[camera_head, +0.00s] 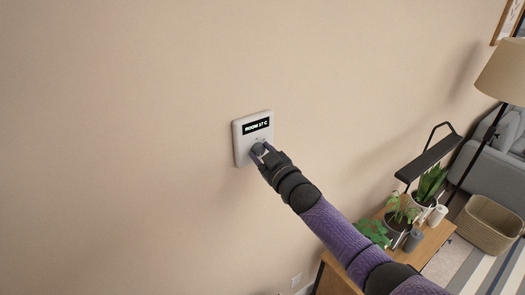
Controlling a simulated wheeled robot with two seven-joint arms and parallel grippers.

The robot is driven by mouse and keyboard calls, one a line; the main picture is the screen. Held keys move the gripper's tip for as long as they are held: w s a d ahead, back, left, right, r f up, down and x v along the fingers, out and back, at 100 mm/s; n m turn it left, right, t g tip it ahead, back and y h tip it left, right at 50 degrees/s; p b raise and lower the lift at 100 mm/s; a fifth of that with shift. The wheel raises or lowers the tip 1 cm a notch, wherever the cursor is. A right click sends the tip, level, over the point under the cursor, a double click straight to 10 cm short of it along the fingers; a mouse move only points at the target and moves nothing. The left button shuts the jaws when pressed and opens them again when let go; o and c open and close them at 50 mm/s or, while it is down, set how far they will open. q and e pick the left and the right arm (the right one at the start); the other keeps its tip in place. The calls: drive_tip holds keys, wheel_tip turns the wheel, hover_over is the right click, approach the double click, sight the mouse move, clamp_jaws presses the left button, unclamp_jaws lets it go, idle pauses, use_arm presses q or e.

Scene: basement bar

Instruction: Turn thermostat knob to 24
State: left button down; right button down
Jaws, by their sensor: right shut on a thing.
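A white square thermostat (241,133) is mounted on the beige wall. The dark display (256,126) on its upper part seems to read "ROOM 17 C", though the text is small. My right arm reaches in from the lower right, and my right gripper (260,151) is at the lower half of the thermostat. It is shut on the thermostat knob, which is mostly hidden behind the fingers. The knob's pointer and scale are too small and covered to read. My left gripper is not in view.
A wooden cabinet (342,276) with potted plants (429,184) stands below at the right. A floor lamp (503,72), a grey sofa (497,176) and a wicker basket (489,225) are farther right. The wall around the thermostat is clear.

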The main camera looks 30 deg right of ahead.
drive_tip(key=shift+m, duration=0.9)
drive_tip(key=shift+c, duration=1.2)
unclamp_jaws()
drive_tip(key=s, duration=1)
drive_tip(key=shift+d+f, duration=0.2)
drive_tip(key=shift+d, duration=0.2)
